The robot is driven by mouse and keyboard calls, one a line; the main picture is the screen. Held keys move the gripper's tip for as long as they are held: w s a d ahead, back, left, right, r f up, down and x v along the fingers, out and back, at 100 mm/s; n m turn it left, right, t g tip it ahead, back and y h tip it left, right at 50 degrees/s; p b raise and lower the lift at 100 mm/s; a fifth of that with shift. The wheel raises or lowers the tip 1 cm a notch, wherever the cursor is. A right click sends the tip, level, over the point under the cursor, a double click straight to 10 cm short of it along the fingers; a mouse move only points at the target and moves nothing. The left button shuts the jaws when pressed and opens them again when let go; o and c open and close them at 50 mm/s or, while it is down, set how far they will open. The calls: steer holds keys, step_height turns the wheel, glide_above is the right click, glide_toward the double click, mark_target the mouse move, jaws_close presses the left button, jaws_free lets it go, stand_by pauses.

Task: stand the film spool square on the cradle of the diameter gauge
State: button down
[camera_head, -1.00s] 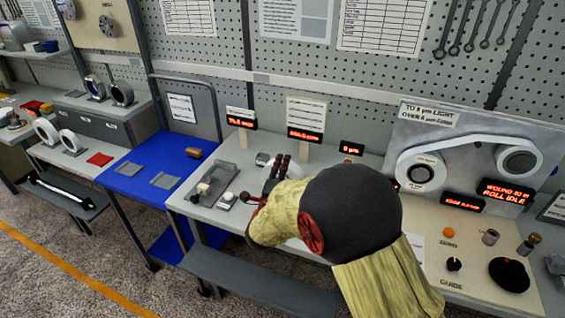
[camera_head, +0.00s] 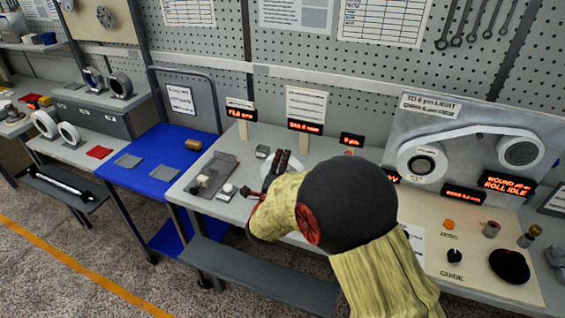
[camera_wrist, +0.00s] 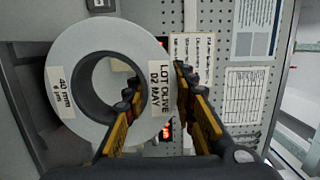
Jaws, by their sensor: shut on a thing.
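The film spool is a pale grey-white ring with a dark inner core and two labels; it fills the left of the wrist view (camera_wrist: 62,75). In the head view, my gripper (camera_head: 277,172) is above the grey bench, with a white part of the spool (camera_head: 267,168) showing by the fingers. The diameter gauge's cradle cannot be made out; my gripper and the spool hide that area. Contact below the spool is not visible.
A grey fixture (camera_head: 213,175) stands on the bench left of my gripper, and a small grey block (camera_head: 262,152) behind. The blue table (camera_head: 150,190) is farther left. The winding panel (camera_head: 450,150) and several knobs lie to the right. Pegboard closes the back.

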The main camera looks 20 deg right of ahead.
steer(key=shift+f+b, duration=0.2)
steer(key=shift+b, duration=0.1)
steer(key=c, duration=1.7)
jaws_free()
steer(key=shift+c, duration=0.2)
steer(key=shift+o, duration=1.2)
steer(key=shift+o, duration=0.6)
steer(key=shift+f, duration=0.15)
steer(key=shift+s, duration=0.1)
